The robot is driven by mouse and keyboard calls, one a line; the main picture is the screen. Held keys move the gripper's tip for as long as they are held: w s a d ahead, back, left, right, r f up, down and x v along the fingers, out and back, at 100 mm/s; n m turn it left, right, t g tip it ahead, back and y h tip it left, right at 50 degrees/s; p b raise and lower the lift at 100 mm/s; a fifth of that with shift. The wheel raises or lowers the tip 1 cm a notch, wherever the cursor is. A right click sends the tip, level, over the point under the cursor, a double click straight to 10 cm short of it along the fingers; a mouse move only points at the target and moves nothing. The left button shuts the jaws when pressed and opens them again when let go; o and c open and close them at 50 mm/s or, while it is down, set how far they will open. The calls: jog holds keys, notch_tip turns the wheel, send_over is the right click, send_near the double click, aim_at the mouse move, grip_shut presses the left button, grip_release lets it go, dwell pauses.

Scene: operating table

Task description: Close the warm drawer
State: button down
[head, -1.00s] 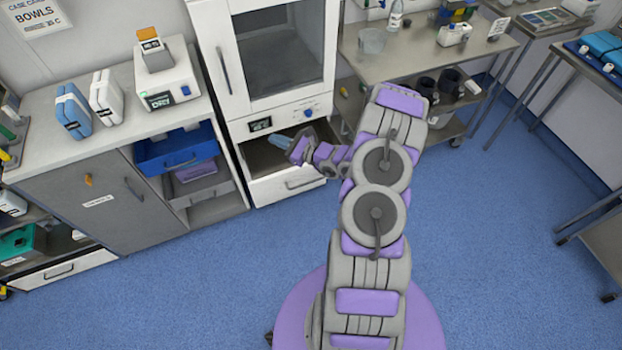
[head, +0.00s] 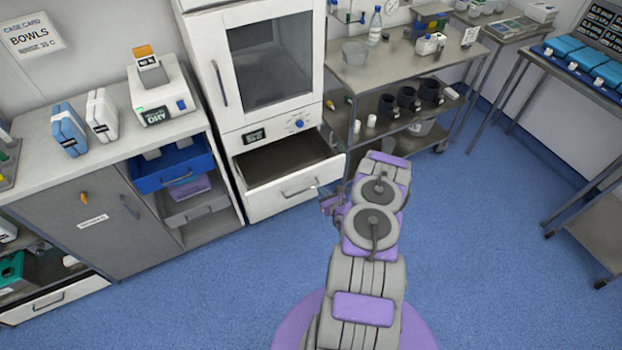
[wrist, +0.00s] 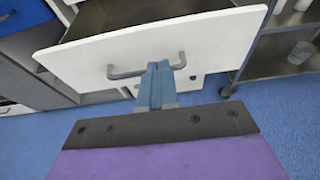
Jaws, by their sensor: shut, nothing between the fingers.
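The warm drawer (head: 297,190) is the white-fronted drawer at the bottom of the white warming cabinet (head: 240,113). It stands open, and its empty-looking dark inside shows from above. In the wrist view the drawer front (wrist: 215,42) fills the upper part, with its grey bar handle (wrist: 122,73) across the middle. My gripper (wrist: 157,66) has blue fingers, shut and empty, pointing at the drawer front by the middle of the handle. I cannot tell whether the fingertips touch it. In the head view my wrist is small, just right of the drawer front.
A blue bin (head: 175,163) sticks out of the shelf unit left of the cabinet. A steel trolley (head: 398,75) with dark mugs on its lower shelf stands close on the right. The blue floor (head: 230,290) in front is clear.

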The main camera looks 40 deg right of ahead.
aim_at(307, 172)
jog(key=x, duration=0.3)
jog(key=b+x, duration=0.1)
jog(key=x, duration=0.2)
jog(key=r+b+x, duration=0.1)
jog(key=x, duration=0.2)
jog(key=shift+w+d, duration=0.15)
jog(key=shift+w, duration=0.1)
jog(key=shift+w+a+r, duration=0.15)
jog(key=shift+w+a, duration=0.1)
jog(key=shift+w, duration=0.15)
jog(key=shift+d, duration=0.2)
jog(key=shift+w, duration=0.1)
